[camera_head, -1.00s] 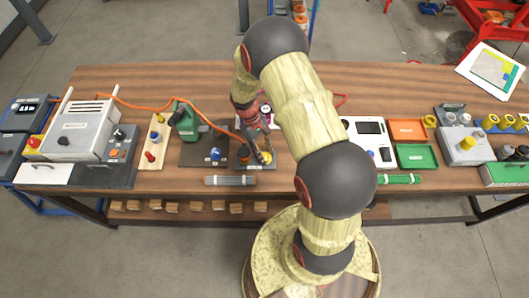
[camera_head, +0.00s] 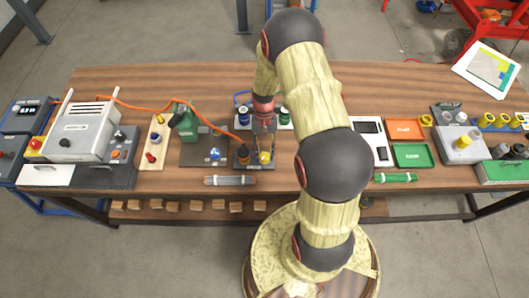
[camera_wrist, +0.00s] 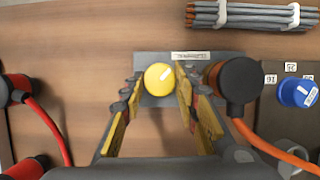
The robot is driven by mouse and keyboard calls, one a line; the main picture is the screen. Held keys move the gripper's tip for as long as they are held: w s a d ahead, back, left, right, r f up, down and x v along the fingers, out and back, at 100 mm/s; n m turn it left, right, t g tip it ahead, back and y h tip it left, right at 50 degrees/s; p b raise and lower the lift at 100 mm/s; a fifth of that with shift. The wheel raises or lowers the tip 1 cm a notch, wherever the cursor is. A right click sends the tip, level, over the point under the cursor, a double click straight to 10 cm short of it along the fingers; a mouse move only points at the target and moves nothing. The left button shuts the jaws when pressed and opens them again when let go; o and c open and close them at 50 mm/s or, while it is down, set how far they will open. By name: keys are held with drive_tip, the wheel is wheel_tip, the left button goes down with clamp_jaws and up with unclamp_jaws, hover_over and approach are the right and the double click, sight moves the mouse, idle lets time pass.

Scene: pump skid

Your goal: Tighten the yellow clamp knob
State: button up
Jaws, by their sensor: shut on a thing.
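The yellow clamp knob (camera_wrist: 158,79) is round with a white mark on top. It stands on a small dark grey plate (camera_wrist: 214,60) with a white label strip. In the head view the knob (camera_head: 265,158) sits at the front middle of the bench. My gripper (camera_wrist: 162,84) points down at it, with one yellow-padded finger on each side of the knob. The fingers are closed on it. In the head view my gripper (camera_head: 264,146) hangs nearly upright over the plate, and its fingers partly hide the knob.
A black plug (camera_wrist: 236,80) with an orange cable stands close right of my gripper. Farther right is a blue knob (camera_wrist: 298,92). Red-cabled connectors (camera_wrist: 18,88) lie at left in the wrist view. A grey rod bundle (camera_head: 230,180) lies in front. The green pump (camera_head: 185,122) stands left.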

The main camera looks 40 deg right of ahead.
idle(0.5)
drive_tip(key=o, duration=1.1)
drive_tip(key=shift+o, duration=0.3)
drive_tip(key=v, duration=1.2)
